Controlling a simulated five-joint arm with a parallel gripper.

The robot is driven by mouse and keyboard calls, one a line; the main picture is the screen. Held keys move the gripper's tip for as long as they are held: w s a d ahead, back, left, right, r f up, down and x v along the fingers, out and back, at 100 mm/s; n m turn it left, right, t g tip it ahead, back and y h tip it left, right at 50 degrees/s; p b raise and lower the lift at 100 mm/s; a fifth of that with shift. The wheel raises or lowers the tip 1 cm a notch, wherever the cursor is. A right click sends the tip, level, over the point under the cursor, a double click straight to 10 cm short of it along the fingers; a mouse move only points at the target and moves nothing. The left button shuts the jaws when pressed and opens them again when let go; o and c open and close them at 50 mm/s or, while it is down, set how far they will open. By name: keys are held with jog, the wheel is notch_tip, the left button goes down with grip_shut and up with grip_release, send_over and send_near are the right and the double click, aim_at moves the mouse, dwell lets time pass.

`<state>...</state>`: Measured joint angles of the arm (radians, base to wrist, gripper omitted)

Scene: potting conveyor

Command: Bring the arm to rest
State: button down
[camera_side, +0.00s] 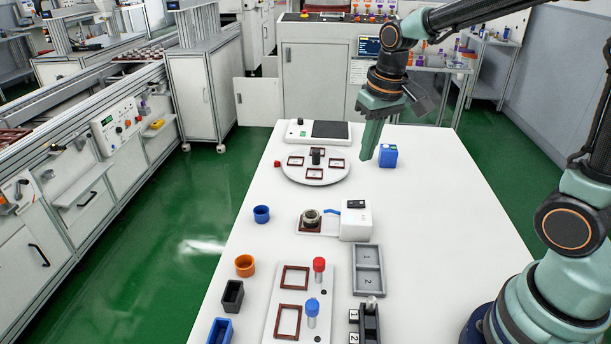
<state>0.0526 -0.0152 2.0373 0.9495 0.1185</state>
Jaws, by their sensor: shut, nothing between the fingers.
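My gripper (373,138) hangs pointing down over the far part of the white table (440,230). Its fingers are shut with nothing between them. The fingertips show just left of a small blue box (388,156) with a white mark. I cannot tell whether they touch it. My arm reaches in from the right side of the picture.
A round turntable (297,177) with brown frames stands left of the gripper, with a scale (318,134) behind it. Nearer are a white device (356,220), a grey two-part tray (378,270), cups and red- and blue-capped vials. The table's right side is clear.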

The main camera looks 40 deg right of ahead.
jog(key=s+a+r+n+t, duration=0.2)
jog(key=s+r+t, duration=0.1)
jog(key=s, duration=0.6)
jog(key=shift+s+r+t, duration=0.15)
jog(key=shift+r+t, duration=0.15)
jog(key=shift+r, duration=0.6)
